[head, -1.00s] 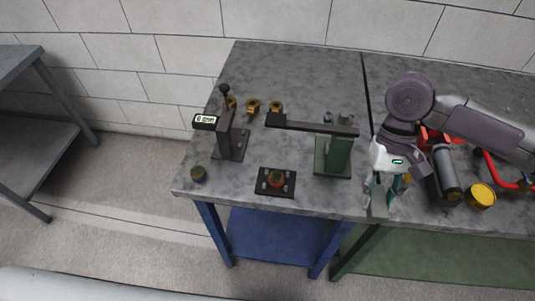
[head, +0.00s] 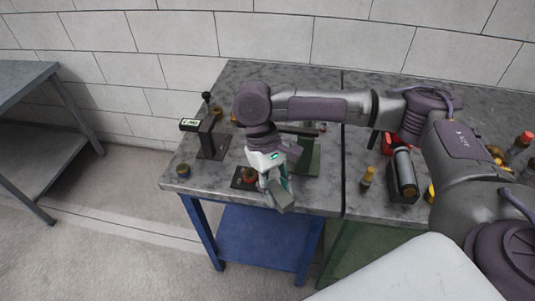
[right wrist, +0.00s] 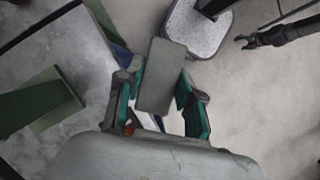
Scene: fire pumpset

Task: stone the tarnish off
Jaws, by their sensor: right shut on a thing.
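My right gripper (head: 274,181) is shut on a grey rectangular stone (head: 283,198), held over the front of the bench. In the right wrist view the stone (right wrist: 163,76) sticks out between the teal fingers. A dark plate (head: 238,180) with a small round reddish-green piece (head: 249,175) lies just left of the gripper. The gripper partly hides the plate. Whether the stone touches anything is unclear. What looks like my left gripper (right wrist: 243,43) shows small and dark at the right wrist view's upper right; its jaw state is unclear.
A stand with a small display (head: 190,125) is at the bench's left. A green post (head: 308,160) stands behind my right gripper, partly hidden. A grey cylinder (head: 405,172) and small bottles stand on the right bench.

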